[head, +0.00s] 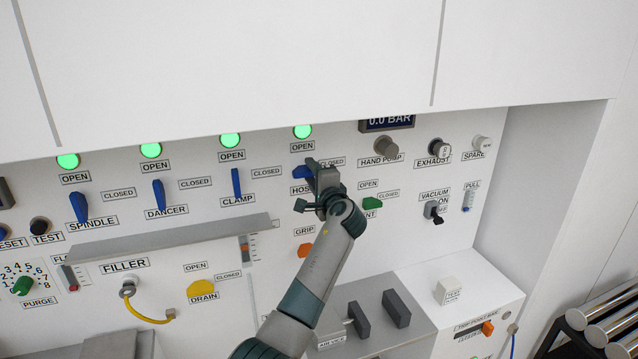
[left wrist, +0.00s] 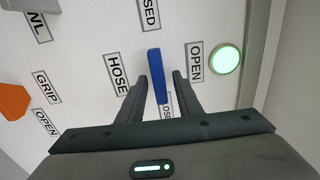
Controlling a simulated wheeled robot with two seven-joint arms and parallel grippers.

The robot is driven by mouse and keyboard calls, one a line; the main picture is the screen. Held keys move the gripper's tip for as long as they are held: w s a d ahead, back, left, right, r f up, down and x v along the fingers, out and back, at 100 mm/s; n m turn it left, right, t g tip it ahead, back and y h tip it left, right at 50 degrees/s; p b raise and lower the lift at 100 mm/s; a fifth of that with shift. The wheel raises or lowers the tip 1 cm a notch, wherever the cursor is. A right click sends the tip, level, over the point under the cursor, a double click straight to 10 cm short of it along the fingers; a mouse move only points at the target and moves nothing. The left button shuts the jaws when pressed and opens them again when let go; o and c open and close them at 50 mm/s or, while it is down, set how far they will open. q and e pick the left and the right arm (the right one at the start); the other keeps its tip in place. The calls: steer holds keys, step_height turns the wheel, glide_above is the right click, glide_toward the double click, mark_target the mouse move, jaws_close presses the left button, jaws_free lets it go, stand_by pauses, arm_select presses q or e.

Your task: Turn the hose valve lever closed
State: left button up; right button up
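The blue hose valve lever (head: 301,173) is on the white panel, partly hidden behind my left gripper in the head view. In the left wrist view the lever (left wrist: 155,68) lies between my two fingers, lengthwise in line with its CLOSED label (left wrist: 167,106), so it is about level on the panel. My left gripper (head: 318,178) is at the lever. Its fingers (left wrist: 161,77) are open, one on each side, with a narrow gap visible. The HOSE label (left wrist: 117,73) is on one side, the OPEN label (left wrist: 195,62) and lit green lamp (left wrist: 226,60) on the other. My right gripper is out of view.
Blue spindle (head: 79,207), dancer (head: 159,195) and clamp (head: 236,183) levers stand upright to the left. An orange grip knob (head: 305,250) is below and a green vent lever (head: 372,203) is to the right. A grey ledge (head: 170,240) sticks out at lower left.

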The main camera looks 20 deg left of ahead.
arm_select(q)
steer(key=b+v, duration=0.6)
steer(key=v, duration=1.1)
steer(key=shift+s+d, duration=0.1)
